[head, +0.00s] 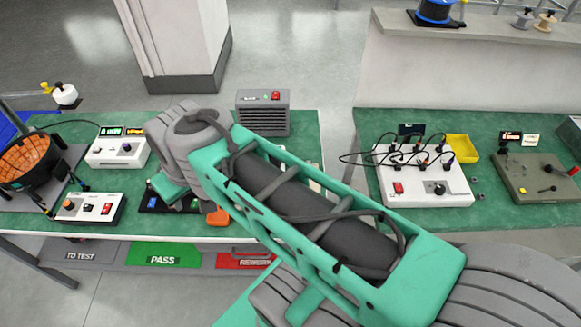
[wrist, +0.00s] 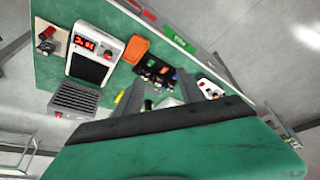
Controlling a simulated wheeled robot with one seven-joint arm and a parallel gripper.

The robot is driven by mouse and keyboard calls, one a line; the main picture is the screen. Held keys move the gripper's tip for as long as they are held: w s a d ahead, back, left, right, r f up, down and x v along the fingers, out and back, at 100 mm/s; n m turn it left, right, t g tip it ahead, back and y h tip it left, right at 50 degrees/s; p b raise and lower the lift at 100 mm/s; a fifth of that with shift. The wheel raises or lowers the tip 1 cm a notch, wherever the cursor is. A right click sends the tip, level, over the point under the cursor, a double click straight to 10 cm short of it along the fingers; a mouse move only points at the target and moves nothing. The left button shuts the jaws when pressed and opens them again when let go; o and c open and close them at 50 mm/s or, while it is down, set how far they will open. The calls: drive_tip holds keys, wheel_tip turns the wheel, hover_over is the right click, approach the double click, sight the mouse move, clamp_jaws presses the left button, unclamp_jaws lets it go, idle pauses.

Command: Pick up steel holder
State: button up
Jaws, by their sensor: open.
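I cannot pick out the steel holder with certainty in either view. In the wrist view my gripper (wrist: 151,84) is open, its two grey fingers pointing at the green bench with nothing seen held between them. Beyond the fingertips lies a black tray (wrist: 155,71) with small parts in it. A small whitish piece (wrist: 168,102) shows low between the fingers, partly hidden by my palm. In the head view my wrist and arm cover that part of the bench, and the fingertips are hidden.
An orange tray (wrist: 133,50) lies beside the black tray. A station with a red display (wrist: 96,54) and a grey vented box (head: 263,112) stand nearby. White instruments (head: 117,150) and a dark drum (head: 28,162) are on the left. A second bench (head: 465,218) is on the right.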

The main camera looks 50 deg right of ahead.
drive_tip(key=w+d+f+g+b, duration=0.1)
drive_tip(key=w+d+f+b, duration=0.15)
drive_tip(key=d, duration=0.25)
drive_tip(key=w+d+f+g+b, duration=0.1)
drive_tip(key=d+f+b, duration=0.15)
drive_tip(key=d, duration=0.25)
drive_tip(key=s+d+f+n+b, duration=0.1)
drive_tip(key=s+d+f+b, duration=0.1)
drive_tip(key=d+f, duration=0.3)
drive_tip(key=s+d+f+g+b, duration=0.1)
drive_tip(key=d+f, duration=0.4)
drive_tip(key=d, duration=0.6)
drive_tip(key=s+d+f+n+g+b, duration=0.1)
drive_tip(key=s+d+f, duration=0.3)
drive_tip(key=d, duration=0.4)
drive_tip(key=shift+s+d+f+n+b, duration=0.1)
drive_tip(key=shift+d+f+n+b, duration=0.35)
drive_tip(key=shift+b, duration=0.45)
drive_tip(key=f, duration=0.3)
drive_tip(key=f+p, duration=0.1)
drive_tip(key=f, duration=0.3)
drive_tip(key=shift+d+f, duration=0.2)
drive_tip(key=shift+f, duration=0.1)
clamp_jaws()
